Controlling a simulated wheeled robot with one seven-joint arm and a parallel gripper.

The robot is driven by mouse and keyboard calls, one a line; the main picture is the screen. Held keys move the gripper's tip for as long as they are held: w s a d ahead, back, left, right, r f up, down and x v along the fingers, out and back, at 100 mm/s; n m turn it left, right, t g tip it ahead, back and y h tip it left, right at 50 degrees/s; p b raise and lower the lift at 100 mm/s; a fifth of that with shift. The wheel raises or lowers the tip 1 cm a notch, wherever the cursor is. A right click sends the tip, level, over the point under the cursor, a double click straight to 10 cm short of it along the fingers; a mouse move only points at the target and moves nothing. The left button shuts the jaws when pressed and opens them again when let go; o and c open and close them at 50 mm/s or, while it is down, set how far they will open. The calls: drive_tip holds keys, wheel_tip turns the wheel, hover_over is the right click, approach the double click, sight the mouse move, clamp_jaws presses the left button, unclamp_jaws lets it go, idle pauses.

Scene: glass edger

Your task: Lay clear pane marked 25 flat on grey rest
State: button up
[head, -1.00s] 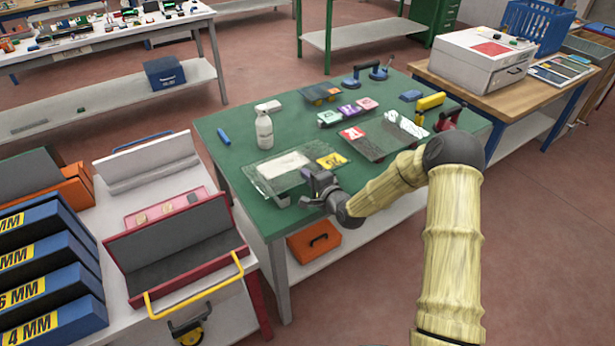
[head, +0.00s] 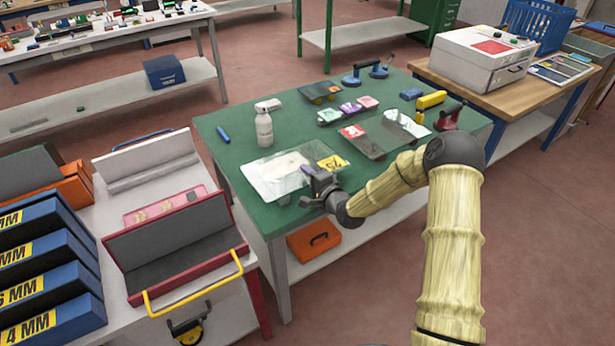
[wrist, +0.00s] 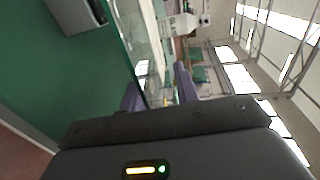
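The clear pane (head: 268,185) with a yellow label reading 25 (head: 333,162) lies roughly level at the near left corner of the green table. My gripper (head: 314,181) is at its near right edge. In the wrist view the pane's glassy edge (wrist: 151,55) runs between my two purple finger pads, with a gap visible toward the right pad, so the fingers look open around the edge. A grey block (wrist: 76,14) shows beside the pane in the wrist view. Which thing is the grey rest I cannot tell for sure; a light grey V-shaped rack (head: 150,168) stands on the left bench.
A white bottle (head: 264,128) stands behind the pane. A dark pane with a red label (head: 365,143) lies to the right. Suction lifters (head: 378,70) and small coloured blocks (head: 349,108) lie farther back. A red-framed grey-padded rack (head: 170,258) stands on the left bench.

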drive_tip(key=shift+f, duration=0.1)
drive_tip(key=shift+s+d, duration=0.1)
drive_tip(key=b+v, duration=0.1)
drive_tip(key=v, duration=1.6)
drive_tip(key=shift+s, duration=0.15)
idle(0.4)
drive_tip(key=s+d+r+n+g+h+p, duration=0.4)
drive_tip(key=s+r+n+g+p, duration=0.1)
drive_tip(key=s+r, duration=0.3)
drive_tip(key=s+d+r+n+g+h+p, duration=0.4)
drive_tip(key=s+r, duration=0.4)
drive_tip(key=s, duration=0.2)
drive_tip(key=shift+n+g+h+p, duration=0.5)
drive_tip(key=shift+n+g+p, duration=0.35)
drive_tip(key=shift+n, duration=0.25)
